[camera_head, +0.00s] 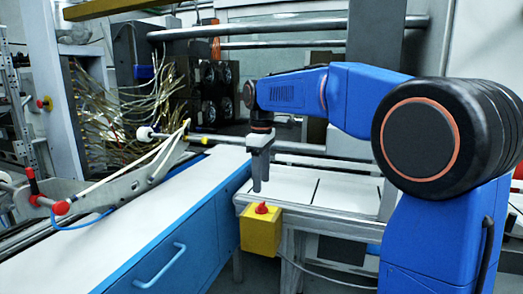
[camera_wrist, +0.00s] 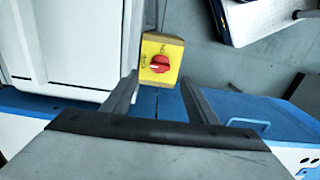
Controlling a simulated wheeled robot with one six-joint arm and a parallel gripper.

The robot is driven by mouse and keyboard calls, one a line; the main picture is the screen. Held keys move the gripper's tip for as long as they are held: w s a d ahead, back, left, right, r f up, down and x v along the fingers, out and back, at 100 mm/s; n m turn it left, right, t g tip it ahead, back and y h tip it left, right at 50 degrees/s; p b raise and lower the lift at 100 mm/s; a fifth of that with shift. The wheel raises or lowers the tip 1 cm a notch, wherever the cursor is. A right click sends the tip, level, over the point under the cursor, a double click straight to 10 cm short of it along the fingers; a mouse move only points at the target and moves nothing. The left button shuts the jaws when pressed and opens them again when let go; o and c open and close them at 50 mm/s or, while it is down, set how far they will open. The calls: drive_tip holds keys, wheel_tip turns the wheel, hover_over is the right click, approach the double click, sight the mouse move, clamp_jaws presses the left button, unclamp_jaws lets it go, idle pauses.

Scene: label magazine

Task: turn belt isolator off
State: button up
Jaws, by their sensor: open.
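The belt isolator is a yellow box (camera_head: 262,236) with a red rotary knob (camera_head: 262,208) on top, fixed at the front corner of the pale bench. In the wrist view the yellow box (camera_wrist: 174,48) and red knob (camera_wrist: 160,63) face the camera. Small dark markings stand beside the knob, too small to read surely, and I cannot tell which one it points to. My gripper (camera_head: 258,188) points down above the knob, apart from it. In the wrist view my gripper (camera_wrist: 158,80) is open, with the knob showing between and beyond its fingertips. Nothing is held.
A blue cabinet with a white top (camera_head: 150,222) runs along the left of the isolator. The pale bench (camera_head: 340,192) lies behind and right of it. A grey cable runs from the box across the floor. A rail with red fittings (camera_head: 62,207) stands far left.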

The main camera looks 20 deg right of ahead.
wheel_tip(320, 180, up, 10)
idle(0.4)
drive_tip(key=s+d+f+m+t, duration=0.1)
drive_tip(key=s+d+f+m, duration=0.15)
drive_tip(key=s, duration=0.35)
drive_tip(key=s+d+f+m+t, duration=0.1)
drive_tip(key=s+f, duration=0.3)
drive_tip(key=s, duration=0.2)
drive_tip(key=s+d+f+m+t, duration=0.1)
drive_tip(key=s+d+f+m, duration=0.15)
drive_tip(key=s, duration=0.45)
drive_tip(key=s+d+f+m+t, duration=0.1)
drive_tip(key=s+f+m, duration=0.4)
drive_tip(key=s+f, duration=0.9)
wheel_tip(320, 180, down, 3)
drive_tip(key=shift+s+d+t, duration=0.2)
drive_tip(key=shift+s+t, duration=0.05)
drive_tip(key=shift+t, duration=0.15)
